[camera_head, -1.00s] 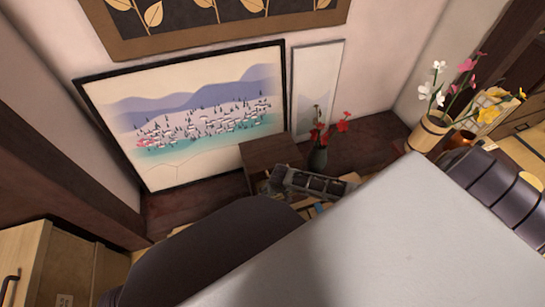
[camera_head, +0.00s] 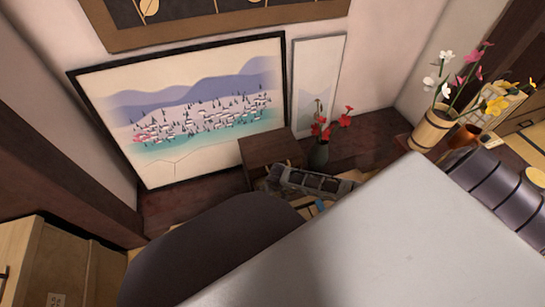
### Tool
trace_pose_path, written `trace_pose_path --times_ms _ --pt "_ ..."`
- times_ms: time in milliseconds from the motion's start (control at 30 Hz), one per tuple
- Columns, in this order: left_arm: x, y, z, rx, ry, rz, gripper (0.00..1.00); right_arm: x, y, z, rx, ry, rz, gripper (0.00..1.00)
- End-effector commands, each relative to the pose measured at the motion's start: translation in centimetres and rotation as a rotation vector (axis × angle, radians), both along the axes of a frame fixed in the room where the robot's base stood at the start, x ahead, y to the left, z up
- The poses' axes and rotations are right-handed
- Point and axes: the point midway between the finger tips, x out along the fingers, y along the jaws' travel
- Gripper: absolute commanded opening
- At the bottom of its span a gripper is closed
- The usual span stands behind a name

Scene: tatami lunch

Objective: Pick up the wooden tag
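I cannot make out the wooden tag for certain. A dark, jointed mechanical part that looks like my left gripper (camera_head: 312,182) shows in the middle, in front of a small brown wooden stand (camera_head: 268,149). Its fingers are not clear, and a large grey surface and a dark rounded shape hide what lies below it. My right gripper is not in view.
A wooden cabinet (camera_head: 25,245) stands at the lower left. A framed landscape picture (camera_head: 190,85) leans on the wall. A dark vase with red flowers (camera_head: 319,154) and a wooden pot with flowers (camera_head: 430,131) stand at the back. Dark floor shows between them.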

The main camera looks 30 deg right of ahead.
Motion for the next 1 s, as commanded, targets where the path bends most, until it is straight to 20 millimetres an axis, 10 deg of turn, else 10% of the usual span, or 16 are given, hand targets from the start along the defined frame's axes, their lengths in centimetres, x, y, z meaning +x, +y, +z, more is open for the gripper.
trace_pose_path --times_ms 600,1000 --pt "0.06 -0.04 -0.36 -0.007 -0.008 0.005 0.4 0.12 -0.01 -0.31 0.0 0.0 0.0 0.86" --pt "0.08 -0.03 -0.34 -0.006 -0.008 0.005 0.4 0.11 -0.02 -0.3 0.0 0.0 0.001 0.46"
